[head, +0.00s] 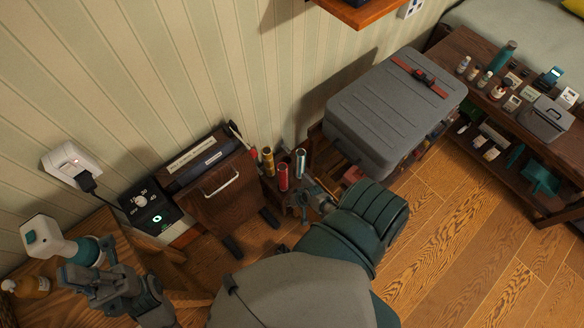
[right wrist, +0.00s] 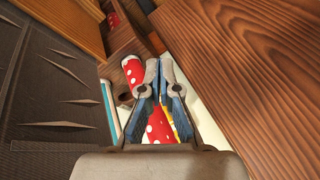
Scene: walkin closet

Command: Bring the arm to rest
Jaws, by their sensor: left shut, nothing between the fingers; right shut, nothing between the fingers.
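My right arm reaches across the bottom middle of the head view. Its gripper (head: 322,202) is beside several upright cylinders, among them a red one (head: 283,177) and a pale teal one (head: 301,163). In the right wrist view the right gripper (right wrist: 158,80) is shut and empty. Red cylinders with white dots show behind and between its fingers, one of them at the left fingertip (right wrist: 132,69); whether it touches is unclear. My left gripper (head: 82,276) is at the lower left, shut and empty, above a wooden surface and close to a white object with a button (head: 47,238).
A brown box with a handle (head: 216,182) and a black timer panel (head: 150,207) stand along the wall. A grey case (head: 385,110) is behind my right gripper. A dark wooden shelf table (head: 460,52) with small bottles is at right. The wood floor (head: 460,240) at lower right is clear.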

